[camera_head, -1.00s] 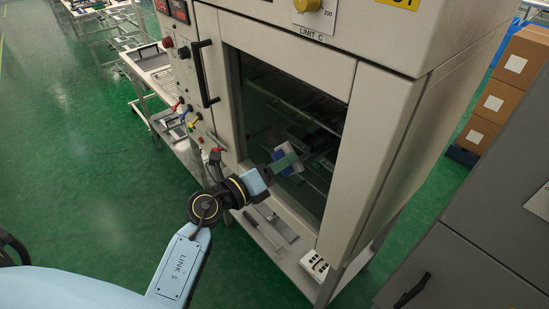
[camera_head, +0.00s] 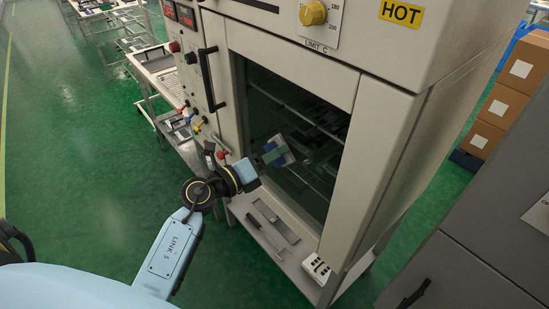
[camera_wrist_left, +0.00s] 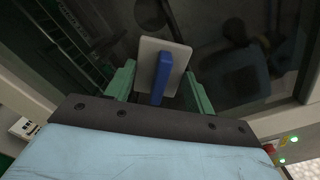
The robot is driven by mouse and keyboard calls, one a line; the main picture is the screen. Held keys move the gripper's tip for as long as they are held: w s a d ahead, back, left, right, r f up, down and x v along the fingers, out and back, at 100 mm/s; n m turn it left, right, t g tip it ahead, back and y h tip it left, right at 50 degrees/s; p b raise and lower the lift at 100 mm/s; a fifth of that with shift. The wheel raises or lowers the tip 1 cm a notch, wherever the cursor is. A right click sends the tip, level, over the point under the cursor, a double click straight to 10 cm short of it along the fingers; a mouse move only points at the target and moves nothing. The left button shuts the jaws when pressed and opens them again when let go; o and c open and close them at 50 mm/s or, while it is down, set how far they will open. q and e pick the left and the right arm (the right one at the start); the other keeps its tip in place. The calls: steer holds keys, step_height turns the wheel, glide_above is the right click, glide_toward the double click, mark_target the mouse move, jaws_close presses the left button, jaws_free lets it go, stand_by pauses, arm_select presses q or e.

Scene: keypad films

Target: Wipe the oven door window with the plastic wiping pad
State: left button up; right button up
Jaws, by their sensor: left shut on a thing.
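The oven door window (camera_head: 300,112) is a dark glass pane in the pale oven's front, with racks dimly visible behind it. My left gripper (camera_head: 270,156) is in front of the window's lower left part. It is shut on the plastic wiping pad (camera_head: 283,159), a pale flat plate with a blue handle. In the left wrist view the pad (camera_wrist_left: 150,58) sits between the green fingers of my left gripper (camera_wrist_left: 160,82), its plate towards the dark glass. I cannot tell whether the plate touches the glass. My right gripper is not in view.
A black door handle (camera_head: 208,80) stands out left of the window. A shelf below the oven holds a scraper-like tool (camera_head: 276,221) and a small white box (camera_head: 316,268). A grey cabinet (camera_head: 480,230) stands at the right, with cardboard boxes (camera_head: 500,105) behind it.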

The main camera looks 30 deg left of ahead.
arm_select(q)
steer(key=shift+w+a+r+p, duration=0.25)
steer(key=shift+a+r, duration=0.05)
steer(key=shift+a, duration=0.3)
steer(key=shift+w+a+r+p, duration=0.25)
steer(key=shift+w+a+r, duration=0.05)
steer(key=shift+a, duration=0.3)
steer(key=shift+w+a+r+p, duration=0.25)
steer(key=shift+a+r, duration=0.05)
steer(key=shift+a, duration=0.3)
steer(key=shift+s+d+f+p, duration=0.1)
steer(key=shift+s+d+p, duration=0.5)
steer(key=shift+d, duration=0.65)
steer(key=shift+s+d+r+p, duration=0.1)
steer(key=shift+s+d+p, duration=0.4)
steer(key=shift+d, duration=0.7)
steer(key=shift+s+d+f+p, duration=0.1)
steer(key=shift+s+d+p, duration=0.5)
steer(key=shift+d, duration=0.65)
steer(key=shift+w, duration=0.1)
glide_toward(295, 154)
steer(key=shift+w+b, duration=0.15)
steer(key=shift+b, duration=0.15)
